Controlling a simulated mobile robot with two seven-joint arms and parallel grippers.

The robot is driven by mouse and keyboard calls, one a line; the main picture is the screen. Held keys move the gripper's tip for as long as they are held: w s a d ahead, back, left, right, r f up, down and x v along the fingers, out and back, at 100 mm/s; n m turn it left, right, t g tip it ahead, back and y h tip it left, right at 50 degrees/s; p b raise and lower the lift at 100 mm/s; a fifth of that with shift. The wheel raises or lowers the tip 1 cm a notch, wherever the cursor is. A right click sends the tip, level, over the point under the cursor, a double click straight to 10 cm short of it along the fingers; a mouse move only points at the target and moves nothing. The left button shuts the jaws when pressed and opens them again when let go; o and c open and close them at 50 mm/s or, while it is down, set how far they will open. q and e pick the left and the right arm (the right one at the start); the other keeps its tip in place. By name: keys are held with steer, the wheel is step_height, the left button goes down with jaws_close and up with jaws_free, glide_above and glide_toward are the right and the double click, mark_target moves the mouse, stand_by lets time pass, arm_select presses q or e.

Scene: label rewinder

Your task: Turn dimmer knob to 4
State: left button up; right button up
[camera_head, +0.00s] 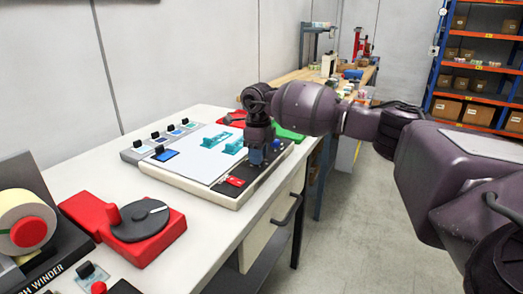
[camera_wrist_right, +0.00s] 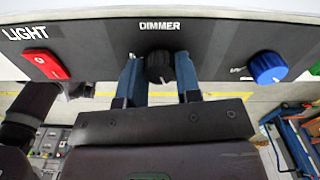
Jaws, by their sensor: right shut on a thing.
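The black dimmer knob (camera_wrist_right: 158,67) sits under the word DIMMER on the dark front panel (camera_wrist_right: 215,45) of the light box. My right gripper (camera_wrist_right: 158,80) has its two blue fingers on either side of the knob and is shut on it. In the head view my right gripper (camera_head: 257,157) reaches down to the panel edge of the white-topped light box (camera_head: 192,172), and the knob is hidden there. No number or pointer on the dimmer is readable. My left gripper is not in view.
On the panel, a red switch (camera_wrist_right: 46,64) sits left of the knob and a blue knob (camera_wrist_right: 268,68) right of it. A red unit with a dark dial (camera_head: 140,220) and a label winder (camera_head: 40,240) stand nearer on the table. Shelves (camera_head: 478,75) stand far right.

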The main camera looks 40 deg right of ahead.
steer(key=m, duration=0.1)
steer(key=m+p, duration=0.1)
steer(key=shift+r+m, duration=0.35)
steer(key=shift+m, duration=0.05)
steer(key=m+p, duration=0.1)
steer(key=m, duration=0.1)
steer(key=shift+m+p, duration=0.4)
steer(key=m+p, duration=0.1)
steer(key=m, duration=0.1)
steer(key=shift+m+p, duration=0.3)
steer(key=shift+m, duration=0.1)
steer(key=shift+m+p, duration=0.7)
steer(key=shift+m, duration=0.5)
steer(key=shift+f+m+p, duration=0.15)
steer(key=shift+m+p, duration=0.4)
steer(key=shift+m, duration=0.45)
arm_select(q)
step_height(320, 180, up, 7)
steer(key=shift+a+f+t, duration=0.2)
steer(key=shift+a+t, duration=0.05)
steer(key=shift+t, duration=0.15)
arm_select(e)
steer(key=shift+f+m, duration=0.1)
steer(key=shift+m, duration=0.4)
arm_select(q)
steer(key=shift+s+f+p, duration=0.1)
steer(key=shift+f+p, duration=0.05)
steer(key=shift+p, duration=0.15)
